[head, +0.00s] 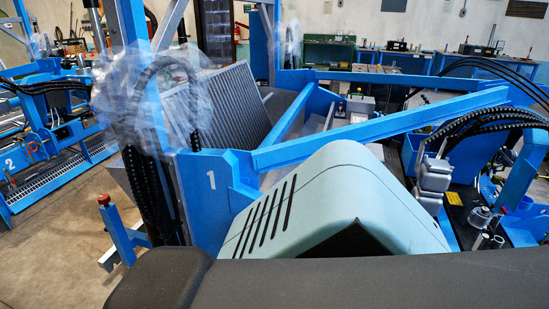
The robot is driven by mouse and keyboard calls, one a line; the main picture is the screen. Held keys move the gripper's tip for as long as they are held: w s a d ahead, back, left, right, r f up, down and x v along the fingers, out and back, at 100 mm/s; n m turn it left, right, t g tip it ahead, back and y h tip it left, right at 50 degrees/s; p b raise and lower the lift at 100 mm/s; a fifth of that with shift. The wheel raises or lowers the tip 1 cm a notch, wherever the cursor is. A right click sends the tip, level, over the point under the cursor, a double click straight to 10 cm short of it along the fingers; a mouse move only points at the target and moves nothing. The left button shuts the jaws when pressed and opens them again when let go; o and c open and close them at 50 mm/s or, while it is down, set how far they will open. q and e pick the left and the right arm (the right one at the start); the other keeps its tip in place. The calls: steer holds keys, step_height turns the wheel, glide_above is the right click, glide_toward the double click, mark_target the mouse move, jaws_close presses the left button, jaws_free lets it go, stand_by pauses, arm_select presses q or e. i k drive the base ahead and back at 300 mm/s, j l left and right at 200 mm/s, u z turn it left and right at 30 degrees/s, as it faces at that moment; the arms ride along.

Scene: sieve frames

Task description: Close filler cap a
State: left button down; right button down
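I cannot make out a filler cap that I can name as cap a in the head view. At the right edge, small clear and metal cylindrical parts (482,217) stand on a dark plate beside the blue machine; I cannot tell whether any of them is a cap. Neither of my grippers shows. A large dark grey padded shape crosses the bottom of the view and hides what lies below it.
A pale teal housing (345,190) with dark slots fills the middle front. A blue frame post marked 1 (211,190) and a diagonal blue beam (380,127) stand around it. Black hoses (490,118) run at the right. Bare floor (60,240) shows at the left.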

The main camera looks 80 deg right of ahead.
mark_target(491, 233)
steer(key=u, duration=7.8)
steer(key=i+l, duration=0.5)
steer(key=i+l+u, duration=0.15)
steer(key=i+l, duration=0.35)
steer(key=l, duration=0.1)
